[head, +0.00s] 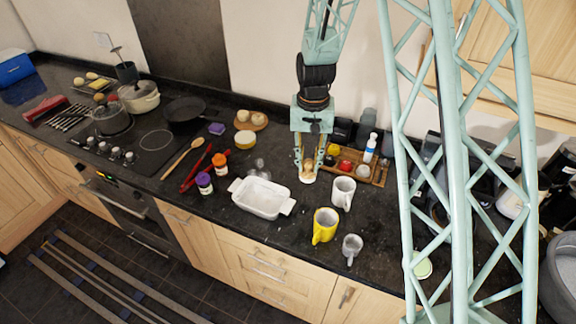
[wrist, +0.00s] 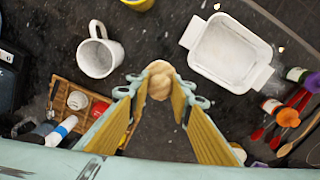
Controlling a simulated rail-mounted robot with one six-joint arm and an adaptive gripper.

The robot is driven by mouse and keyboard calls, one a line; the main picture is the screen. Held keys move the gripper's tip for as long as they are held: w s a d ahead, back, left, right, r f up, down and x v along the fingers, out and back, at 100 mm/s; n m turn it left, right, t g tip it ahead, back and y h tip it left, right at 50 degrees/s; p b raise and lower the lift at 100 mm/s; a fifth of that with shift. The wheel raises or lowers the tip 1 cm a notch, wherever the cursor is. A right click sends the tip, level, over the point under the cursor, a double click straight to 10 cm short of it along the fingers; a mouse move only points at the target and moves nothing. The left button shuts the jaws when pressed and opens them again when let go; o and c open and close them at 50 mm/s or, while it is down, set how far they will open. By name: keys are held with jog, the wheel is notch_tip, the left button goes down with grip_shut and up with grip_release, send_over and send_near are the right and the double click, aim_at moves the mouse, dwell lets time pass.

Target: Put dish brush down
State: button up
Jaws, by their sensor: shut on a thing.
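The dish brush (head: 308,174) has a rounded, light wooden top and pale bristles below. My gripper (head: 308,165) points down over the worktop and is shut on the brush. In the wrist view the brush's round wooden top (wrist: 160,79) sits between the fingertips of my gripper (wrist: 162,88). Its bristles are mostly hidden there. The brush is upright, low over the dark granite worktop (head: 285,228), between the white baking dish and the wooden tray. I cannot tell whether its bristles touch the stone.
A white baking dish (head: 240,200) lies left of my gripper. A white mug (head: 342,193), a yellow mug (head: 324,226) and a grey mug (head: 351,247) stand at front right. A wooden tray (head: 377,180) holds jars and a bottle (head: 370,148). Bare stone lies around the brush.

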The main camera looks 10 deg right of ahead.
jog(key=s+d+m, duration=0.2)
jog(key=s+d, duration=0.2)
jog(key=d, duration=0.5)
jog(key=s+d+m, duration=0.2)
jog(key=s+d, duration=0.2)
jog(key=d, duration=0.6)
jog(key=s+d+f, duration=0.3)
jog(key=s+f, duration=0.1)
jog(key=s, duration=0.5)
jog(key=shift+s+d+f+b, duration=0.25)
jog(key=shift+d+b, duration=0.1)
jog(key=shift+b, duration=0.05)
jog(key=shift+d, duration=0.15)
